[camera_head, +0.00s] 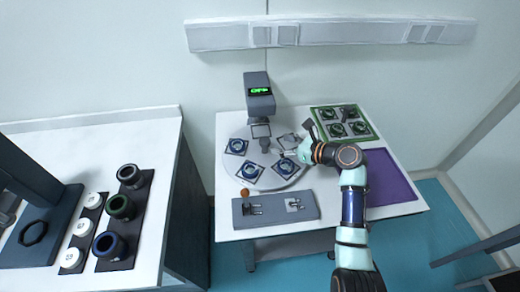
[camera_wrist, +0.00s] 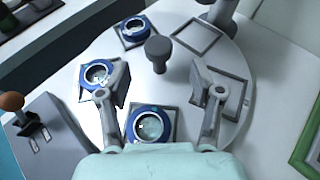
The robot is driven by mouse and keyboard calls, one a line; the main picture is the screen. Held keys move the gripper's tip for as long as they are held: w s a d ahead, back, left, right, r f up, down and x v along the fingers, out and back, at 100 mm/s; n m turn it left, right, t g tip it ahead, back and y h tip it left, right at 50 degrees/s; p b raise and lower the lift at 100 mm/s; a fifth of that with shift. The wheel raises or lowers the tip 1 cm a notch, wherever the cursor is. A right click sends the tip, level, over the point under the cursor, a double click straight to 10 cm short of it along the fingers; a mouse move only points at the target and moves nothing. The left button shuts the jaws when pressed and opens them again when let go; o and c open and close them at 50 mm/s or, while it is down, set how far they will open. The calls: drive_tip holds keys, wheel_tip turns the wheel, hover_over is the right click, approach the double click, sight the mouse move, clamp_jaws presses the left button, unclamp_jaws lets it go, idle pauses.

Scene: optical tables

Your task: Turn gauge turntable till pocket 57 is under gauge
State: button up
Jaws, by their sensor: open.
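The gauge (camera_head: 259,97), a dark grey head with a lit green display, stands at the turntable's back edge. The white round turntable (camera_head: 231,160) carries square pockets; three hold blue-ringed parts, one (camera_wrist: 98,75) at left in the wrist view. Two pocket frames look empty, including a frame (camera_wrist: 195,35) at the back. An empty frame (camera_head: 261,130) lies under the gauge. Pocket numbers are not readable. A grey knob (camera_wrist: 158,50) stands upright at the turntable's centre. My gripper (camera_wrist: 160,82) is open above the turntable, its fingers spread, with the knob beyond and between them.
A grey plate (camera_head: 275,210) with an orange-knobbed lever (camera_head: 245,192) lies along the front. A green-framed tray (camera_head: 343,127) with green-ringed parts sits back right, near my arm. A purple mat (camera_head: 390,180) is bare at right. A separate table (camera_head: 70,145) stands left.

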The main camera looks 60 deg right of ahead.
sight(266, 141)
drive_tip(key=b+x, duration=0.3)
drive_tip(key=x, duration=0.4)
drive_tip(key=shift+w+f, duration=0.1)
drive_tip(key=shift+w, duration=0.3)
drive_tip(key=shift+c, duration=0.2)
clamp_jaws()
